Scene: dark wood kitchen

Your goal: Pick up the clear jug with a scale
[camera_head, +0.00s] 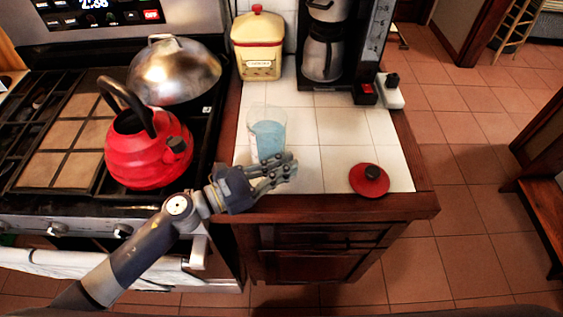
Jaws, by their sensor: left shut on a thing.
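The clear jug (267,133) with a bluish tint stands on the white tiled counter, to the right of the stove. My left gripper (284,166) is at the jug's near lower side, with its arm coming in from the lower left. It is shut on the jug, and its fingers hide the jug's lower part. The scale marks are too small to make out. I cannot tell whether the jug's base touches the tiles. My right gripper is not in view.
A red kettle (148,150) and a steel domed lid (174,72) are on the stove. A yellow canister (258,45) and a coffee maker (325,50) stand at the back. A red lid (369,181) lies at the right front. Tiles between are clear.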

